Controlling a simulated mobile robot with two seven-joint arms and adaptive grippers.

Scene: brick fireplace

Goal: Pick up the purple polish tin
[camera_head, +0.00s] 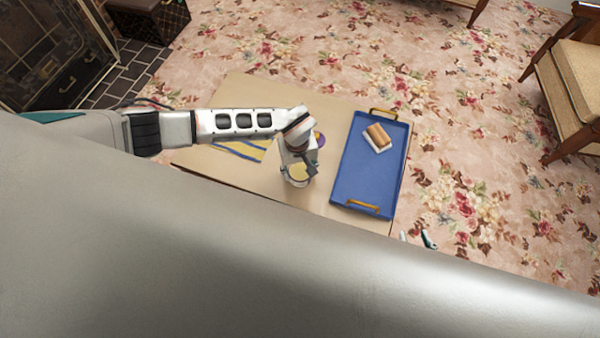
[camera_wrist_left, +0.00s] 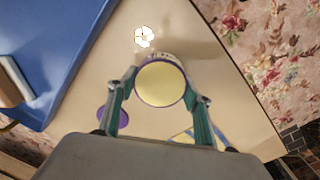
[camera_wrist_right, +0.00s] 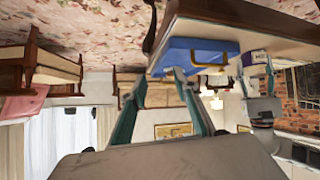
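A round tin (camera_wrist_left: 160,84) with a cream top, a thin purple rim and a pale printed side is in the left wrist view. It also shows in the head view (camera_head: 298,174), over the near part of the table. My left gripper (camera_wrist_left: 161,78) reaches down around it, with a finger against each side. Whether the tin touches the table I cannot tell. A flat purple round piece (camera_wrist_left: 113,113) lies on the table beside it, partly hidden by a finger; in the head view it peeks out behind my wrist (camera_head: 320,139). My right gripper (camera_wrist_right: 161,73) is open and empty, away from the tin.
A blue tray (camera_head: 356,175) with gold handles stands right of the tin and holds a wood-backed brush (camera_head: 377,137). A yellow and blue cloth (camera_head: 240,149) lies on the table (camera_head: 240,95) at left. A white flower shape (camera_wrist_left: 144,37) is near the tin.

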